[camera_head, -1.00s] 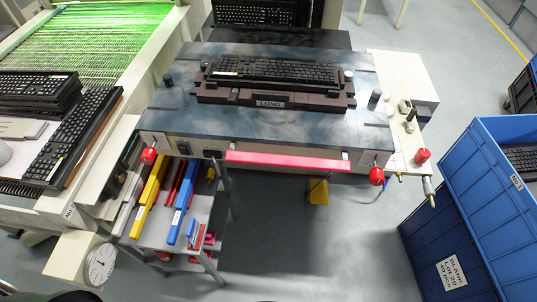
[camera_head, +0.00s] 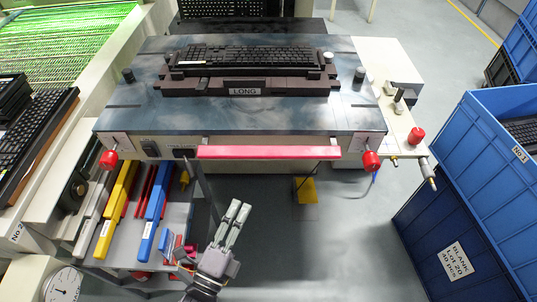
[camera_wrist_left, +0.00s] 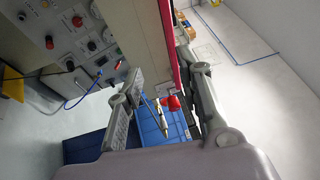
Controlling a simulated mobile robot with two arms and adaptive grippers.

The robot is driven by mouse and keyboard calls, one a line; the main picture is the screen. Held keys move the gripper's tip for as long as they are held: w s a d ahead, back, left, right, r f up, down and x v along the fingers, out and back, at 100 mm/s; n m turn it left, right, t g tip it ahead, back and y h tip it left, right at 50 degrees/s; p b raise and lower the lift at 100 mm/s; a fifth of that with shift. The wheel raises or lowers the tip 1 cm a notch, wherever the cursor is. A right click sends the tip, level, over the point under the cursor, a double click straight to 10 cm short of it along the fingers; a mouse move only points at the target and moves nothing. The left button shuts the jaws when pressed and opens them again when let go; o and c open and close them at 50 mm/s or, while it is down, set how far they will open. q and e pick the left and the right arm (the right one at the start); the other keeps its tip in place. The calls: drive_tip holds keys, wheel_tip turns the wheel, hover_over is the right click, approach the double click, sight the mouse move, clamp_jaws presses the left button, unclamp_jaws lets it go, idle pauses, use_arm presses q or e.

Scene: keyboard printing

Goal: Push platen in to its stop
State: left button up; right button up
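The blue-grey platen (camera_head: 140,112) lies flat on the machine, with a pink-red bar (camera_head: 268,152) along its front. A dark fixture marked LONG (camera_head: 290,88) sits on it and carries a black keyboard (camera_head: 250,55). My left gripper (camera_head: 241,205) is below and in front of the bar, fingers pointing up towards it, with a visible gap in the head view. In the left wrist view its fingers (camera_wrist_left: 161,62) are spread apart with nothing held. The red edge of the bar (camera_wrist_left: 168,45) shows between them, farther off. My right gripper is not in view.
Red knobs (camera_head: 108,160) (camera_head: 371,161) stick out at both front corners. A shelf with yellow and blue bars (camera_head: 152,222) stands below left. A blue crate (camera_head: 470,170) stands at the right. Floor is clear between them.

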use_arm(q)
drive_tip(key=r, duration=0.1)
drive_tip(key=p, duration=0.2)
approach(268, 149)
drive_tip(key=shift+m, duration=0.3)
drive_tip(key=x, duration=0.6)
drive_tip(key=f+x, duration=0.1)
drive_tip(key=x, duration=0.3)
drive_tip(key=shift+d, duration=0.1)
drive_tip(key=shift+c, duration=0.5)
drive_tip(key=shift+c, duration=0.6)
clamp_jaws()
